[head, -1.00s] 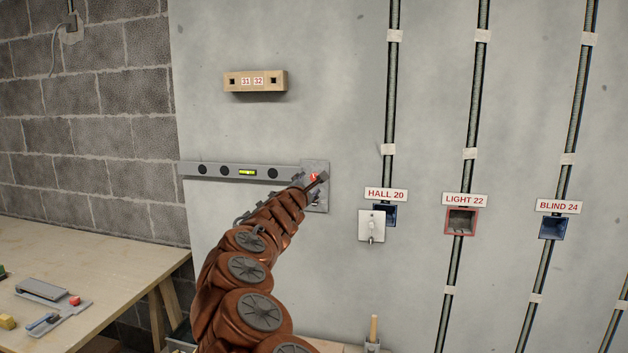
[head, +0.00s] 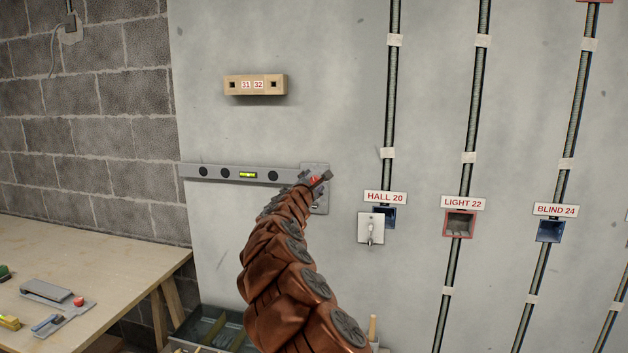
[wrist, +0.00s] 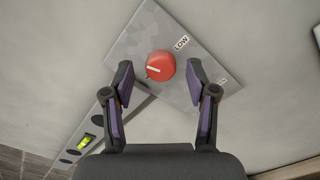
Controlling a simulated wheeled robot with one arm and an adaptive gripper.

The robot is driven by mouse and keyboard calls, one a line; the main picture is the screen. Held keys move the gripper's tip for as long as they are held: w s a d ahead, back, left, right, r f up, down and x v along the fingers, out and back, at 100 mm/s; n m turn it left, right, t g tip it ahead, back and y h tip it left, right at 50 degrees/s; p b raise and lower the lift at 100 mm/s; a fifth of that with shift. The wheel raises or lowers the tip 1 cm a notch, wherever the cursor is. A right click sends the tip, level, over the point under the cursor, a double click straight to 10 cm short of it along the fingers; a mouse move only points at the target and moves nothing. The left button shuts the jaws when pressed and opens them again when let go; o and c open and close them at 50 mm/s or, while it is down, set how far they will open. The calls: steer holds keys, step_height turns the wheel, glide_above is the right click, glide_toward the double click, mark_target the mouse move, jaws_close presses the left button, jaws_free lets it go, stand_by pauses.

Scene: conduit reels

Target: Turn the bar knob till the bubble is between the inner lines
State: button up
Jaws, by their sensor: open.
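The red bar knob (wrist: 160,66) sits on a grey plate (wrist: 148,32) with a LOW label beside it. In the wrist view the knob lies between and just beyond the fingertips of my open gripper (wrist: 160,75); I cannot tell whether either finger touches it. A pale line marks the knob's face. In the head view the knob (head: 314,181) is partly hidden by my gripper (head: 318,178). The grey level bar (head: 215,171) runs left from the plate. Its yellow-green vial (head: 248,175) is too small to read the bubble against the lines.
A wooden block (head: 255,84) labelled 31 32 is above the bar. To the right are the HALL 20 box (head: 385,215) with a white switch plate (head: 370,228), and the LIGHT 22 box (head: 460,223). A workbench (head: 90,255) with tools stands lower left.

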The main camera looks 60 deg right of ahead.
steer(key=shift+w+d, duration=0.15)
steer(key=shift+d, duration=0.4)
jaws_close()
stand_by(0.4)
steer(key=shift+f, duration=0.1)
